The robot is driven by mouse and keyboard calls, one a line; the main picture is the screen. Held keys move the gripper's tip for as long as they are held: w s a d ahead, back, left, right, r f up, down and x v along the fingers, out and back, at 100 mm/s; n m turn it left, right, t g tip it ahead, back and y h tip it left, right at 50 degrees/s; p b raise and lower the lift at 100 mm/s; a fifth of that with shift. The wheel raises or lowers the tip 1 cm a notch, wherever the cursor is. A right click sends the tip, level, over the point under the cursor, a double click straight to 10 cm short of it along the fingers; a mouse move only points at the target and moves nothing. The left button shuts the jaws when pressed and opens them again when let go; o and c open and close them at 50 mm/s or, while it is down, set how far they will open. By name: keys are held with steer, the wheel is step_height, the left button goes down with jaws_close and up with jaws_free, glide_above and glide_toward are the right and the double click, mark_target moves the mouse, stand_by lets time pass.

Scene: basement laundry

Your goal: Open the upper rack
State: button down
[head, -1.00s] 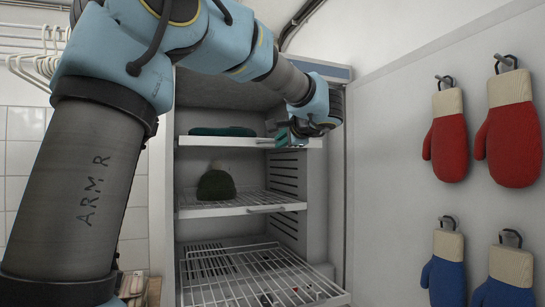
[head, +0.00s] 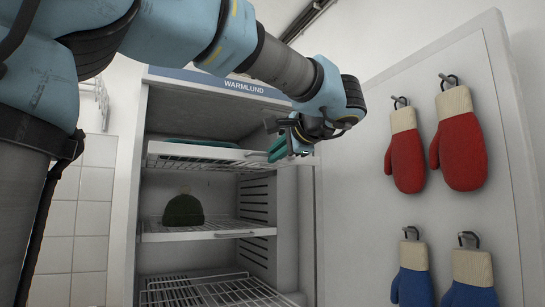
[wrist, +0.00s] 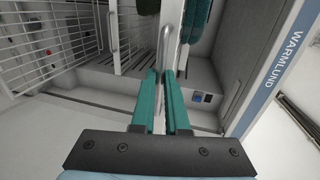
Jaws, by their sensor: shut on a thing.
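The upper rack (head: 168,156) is a white wire shelf with a solid front strip, inside the open drying cabinet (head: 140,190). Its front stands forward of the middle rack's front. A teal knitted item (head: 200,143) lies on it. My gripper (head: 283,147), with teal fingers, is at the right part of the rack's front. In the wrist view my gripper (wrist: 166,92) is shut on the pale bar handle (wrist: 166,45) at the rack's front (wrist: 184,22). The exact contact at the fingertips is partly hidden.
The middle rack (head: 205,236) holds a dark green knitted hat (head: 183,209). A lower wire rack (head: 220,291) sticks out below. The open door (head: 350,200) at right carries red mittens (head: 460,145) and blue mittens (head: 412,280) on hooks. A tiled wall stands at left.

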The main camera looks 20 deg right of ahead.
steer(key=c, duration=0.9)
jaws_free()
steer(key=b+v, duration=0.1)
steer(key=v, duration=0.9)
steer(key=shift+s, duration=0.4)
